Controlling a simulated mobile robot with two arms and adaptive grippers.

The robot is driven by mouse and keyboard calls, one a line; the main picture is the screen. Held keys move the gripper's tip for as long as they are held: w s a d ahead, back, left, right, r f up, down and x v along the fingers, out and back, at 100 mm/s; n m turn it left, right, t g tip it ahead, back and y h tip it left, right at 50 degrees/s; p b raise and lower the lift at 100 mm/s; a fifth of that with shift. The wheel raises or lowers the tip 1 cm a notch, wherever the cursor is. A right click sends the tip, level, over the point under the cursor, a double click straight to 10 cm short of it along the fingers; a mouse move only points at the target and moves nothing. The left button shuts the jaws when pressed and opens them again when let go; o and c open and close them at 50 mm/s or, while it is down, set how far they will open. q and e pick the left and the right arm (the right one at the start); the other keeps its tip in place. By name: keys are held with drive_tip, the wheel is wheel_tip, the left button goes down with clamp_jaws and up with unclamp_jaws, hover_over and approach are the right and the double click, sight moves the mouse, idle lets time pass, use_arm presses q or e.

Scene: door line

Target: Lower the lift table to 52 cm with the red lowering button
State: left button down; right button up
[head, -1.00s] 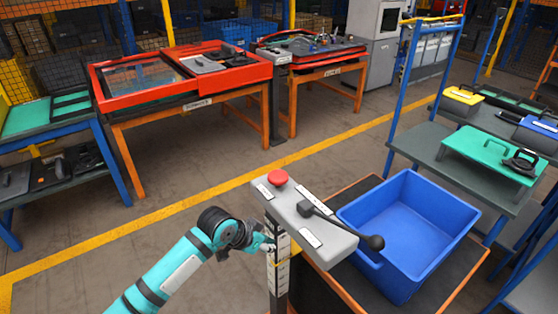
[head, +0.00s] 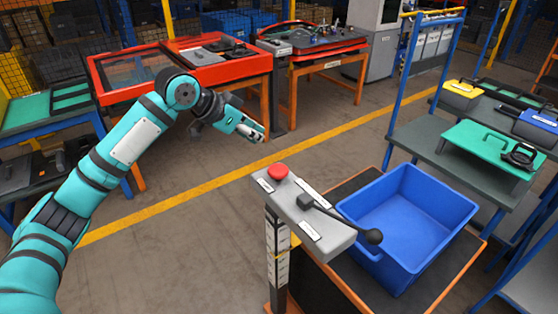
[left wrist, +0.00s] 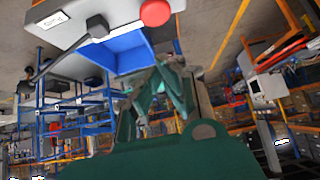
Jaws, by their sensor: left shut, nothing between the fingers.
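The red lowering button (head: 278,172) sits on the far left end of a grey control panel (head: 312,222), which also carries a black lever with a round knob (head: 373,237). A post with a height scale (head: 277,255) stands below the panel; its numbers are too small to read. The lift table (head: 335,285) has a dark top with an orange edge. My left gripper (head: 262,136) is shut and empty, above and beyond the button in the picture, apart from it. The left wrist view shows the fingers (left wrist: 168,92) and the red button (left wrist: 155,12). My right gripper is out of view.
A blue bin (head: 405,222) stands on the lift table, right of the panel. Orange-framed workbenches (head: 190,95) stand behind. The floor beyond the panel is clear.

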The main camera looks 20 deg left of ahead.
use_arm(q)
drive_tip(key=shift+f, duration=0.1)
drive_tip(key=p, duration=0.2)
hover_over(279, 171)
wheel_tip(279, 171, down, 7)
drive_tip(key=shift+d+r, duration=0.1)
wheel_tip(279, 171, down, 3)
drive_tip(key=shift+r+p, duration=0.15)
drive_tip(key=shift+p, duration=0.4)
drive_tip(key=shift+f, duration=0.75)
drive_tip(key=shift+f, duration=0.15)
